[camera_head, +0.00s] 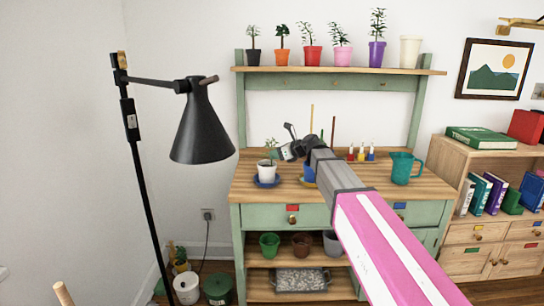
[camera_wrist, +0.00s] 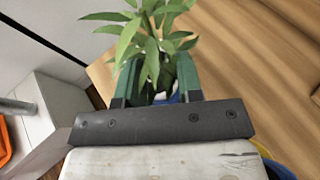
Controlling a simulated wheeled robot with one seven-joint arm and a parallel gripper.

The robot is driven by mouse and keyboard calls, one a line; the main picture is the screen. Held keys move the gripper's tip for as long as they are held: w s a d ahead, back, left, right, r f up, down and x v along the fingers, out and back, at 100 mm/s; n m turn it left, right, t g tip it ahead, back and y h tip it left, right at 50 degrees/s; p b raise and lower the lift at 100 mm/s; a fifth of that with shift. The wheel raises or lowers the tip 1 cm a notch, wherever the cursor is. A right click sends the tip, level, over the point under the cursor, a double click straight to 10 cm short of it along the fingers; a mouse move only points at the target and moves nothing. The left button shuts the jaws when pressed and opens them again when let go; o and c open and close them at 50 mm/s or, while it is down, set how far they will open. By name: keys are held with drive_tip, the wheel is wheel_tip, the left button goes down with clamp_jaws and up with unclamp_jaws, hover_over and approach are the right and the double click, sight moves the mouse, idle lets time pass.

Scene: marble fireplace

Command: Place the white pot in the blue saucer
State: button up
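The white pot (camera_head: 266,171) holds a small leafy plant (camera_head: 271,147). It appears upright in the blue saucer (camera_head: 265,181) on the left part of the wooden bench top. My gripper (camera_head: 279,154) is just above and to the right of the pot. In the wrist view, its two green fingers (camera_wrist: 157,82) are spread apart on either side of the plant (camera_wrist: 150,35), and I see no firm grip on the pot. Leaves and the gripper's dark palm hide most of the pot there. A bit of blue shows below the fingers.
A blue pot (camera_head: 309,173) stands close to the right, partly behind my arm. A teal watering can (camera_head: 402,168) stands farther right. A black floor lamp (camera_head: 200,130) hangs at the left. Several potted plants line the upper shelf (camera_head: 335,70). The bench top's front left is clear.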

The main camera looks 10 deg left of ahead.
drive_tip(key=v, duration=0.9)
